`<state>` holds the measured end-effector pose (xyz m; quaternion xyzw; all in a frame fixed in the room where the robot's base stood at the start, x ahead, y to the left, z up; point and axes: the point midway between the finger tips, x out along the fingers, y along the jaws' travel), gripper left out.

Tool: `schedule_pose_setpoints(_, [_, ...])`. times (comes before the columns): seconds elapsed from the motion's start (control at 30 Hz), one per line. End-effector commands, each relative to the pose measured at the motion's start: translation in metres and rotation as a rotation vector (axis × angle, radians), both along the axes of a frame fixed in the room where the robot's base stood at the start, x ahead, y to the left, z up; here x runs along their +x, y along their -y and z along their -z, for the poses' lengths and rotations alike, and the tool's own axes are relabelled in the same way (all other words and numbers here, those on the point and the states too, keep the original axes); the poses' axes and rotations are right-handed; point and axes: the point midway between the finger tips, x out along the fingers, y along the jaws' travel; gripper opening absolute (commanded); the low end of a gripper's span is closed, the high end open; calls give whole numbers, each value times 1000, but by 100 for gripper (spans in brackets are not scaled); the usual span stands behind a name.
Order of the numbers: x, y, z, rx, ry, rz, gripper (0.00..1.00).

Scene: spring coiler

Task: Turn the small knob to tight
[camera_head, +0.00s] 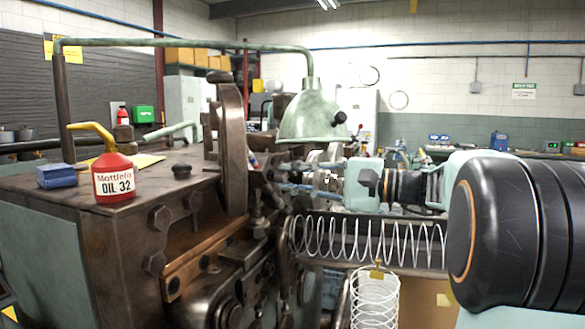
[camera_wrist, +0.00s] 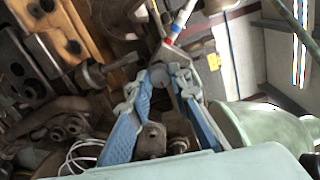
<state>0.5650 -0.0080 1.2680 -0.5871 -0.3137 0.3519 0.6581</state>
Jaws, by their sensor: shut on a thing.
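In the wrist view my gripper (camera_wrist: 161,78) has its two blue-padded fingers closed around a small round grey knob (camera_wrist: 159,74), one fingertip on each side of it. The fingers partly cover the knob's sides. In the head view my gripper (camera_head: 275,180) reaches left to the upright face of the brown metal coiler (camera_head: 185,200). The knob is too small and too hidden there to make out. Whether any tight marking is near the knob I cannot tell.
A red oil can (camera_head: 113,180) and a blue block (camera_head: 55,176) stand on the machine top. A green lamp shade (camera_head: 312,115) hangs just above my gripper. A white coil spring (camera_head: 365,240) lies below my arm. Red- and blue-tipped rods (camera_wrist: 181,20) stand close beyond the fingertips.

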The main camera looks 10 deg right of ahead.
Motion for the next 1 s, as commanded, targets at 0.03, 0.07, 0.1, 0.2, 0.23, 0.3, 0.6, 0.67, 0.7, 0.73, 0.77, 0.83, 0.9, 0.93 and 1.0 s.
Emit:
schedule_pose_setpoints(0.03, [0, 0, -2, 12, -18, 1, 0])
schedule_pose_setpoints(0.07, [0, 0, -2, 18, -28, 1, 0])
schedule_pose_setpoints(0.1, [0, 0, -2, 25, -38, 1, 0])
schedule_pose_setpoints(0.2, [0, 0, -1, 40, -61, 1, 0])
schedule_pose_setpoints(0.23, [0, 0, -1, 44, -66, 1, 0])
schedule_pose_setpoints(0.3, [0, 0, 0, 49, -74, 1, 0])
schedule_pose_setpoints(0.6, [0, 0, 1, 55, -83, 1, 0])
schedule_pose_setpoints(0.67, [0, 0, 1, 55, -83, 1, 0])
schedule_pose_setpoints(0.7, [0, 0, 1, 55, -82, 1, 0])
schedule_pose_setpoints(0.73, [0, 0, 1, 55, -82, 1, 0])
schedule_pose_setpoints(0.77, [0, 1, 1, 55, -82, 1, 0])
schedule_pose_setpoints(0.83, [0, 1, 1, 55, -82, 1, 25])
schedule_pose_setpoints(0.9, [0, 0, 1, 55, -82, 1, 33])
schedule_pose_setpoints(0.93, [0, 0, 1, 55, -82, 1, 36])
schedule_pose_setpoints(1.0, [0, 0, 1, 54, -81, 0, 36])
